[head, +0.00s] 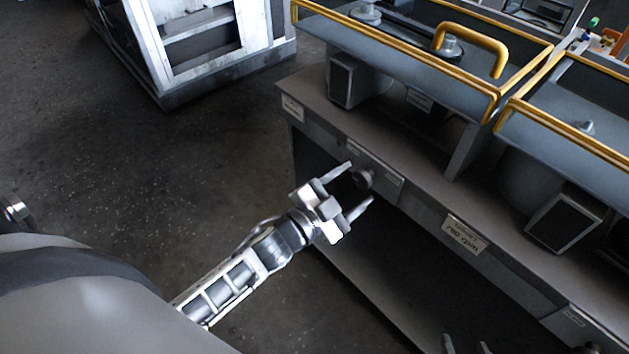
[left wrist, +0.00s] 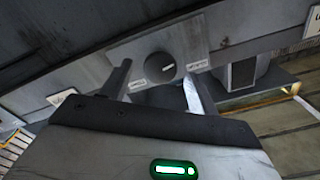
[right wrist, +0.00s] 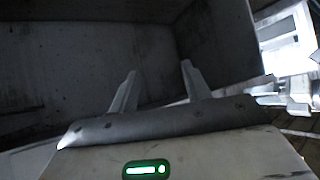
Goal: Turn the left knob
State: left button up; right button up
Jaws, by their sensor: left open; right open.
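A dark round knob (head: 363,178) sits on a labelled plate on the bench's front panel, below the left station. In the left wrist view the knob (left wrist: 160,67) has a pale index mark and shows between the two fingers. My left gripper (head: 360,183) is open, with its fingertips on either side of the knob in the picture. I cannot tell whether they touch it. My right gripper (head: 466,344) is open and empty at the bottom edge of the head view. In the right wrist view its fingers (right wrist: 159,67) face a dark grey recess.
The bench (head: 385,135) carries blower housings with yellow rails (head: 400,40). A paper label (head: 465,234) is on its front panel. Another plate (head: 575,318) is at the lower right. A white metal cabinet (head: 200,50) stands at the back left. The floor between is clear.

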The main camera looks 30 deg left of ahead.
pick_arm(q)
jog(key=b+v, duration=0.1)
jog(key=v, duration=1.3)
jog(key=shift+w, duration=0.1)
jog(key=s+d+f+n+g+y, duration=0.2)
jog(key=d+f+n+g, duration=0.3)
jog(key=f+n, duration=0.3)
jog(key=shift+s+f+g+y, duration=0.2)
jog(key=shift+f+g+y, duration=0.3)
jog(key=shift+g, duration=0.3)
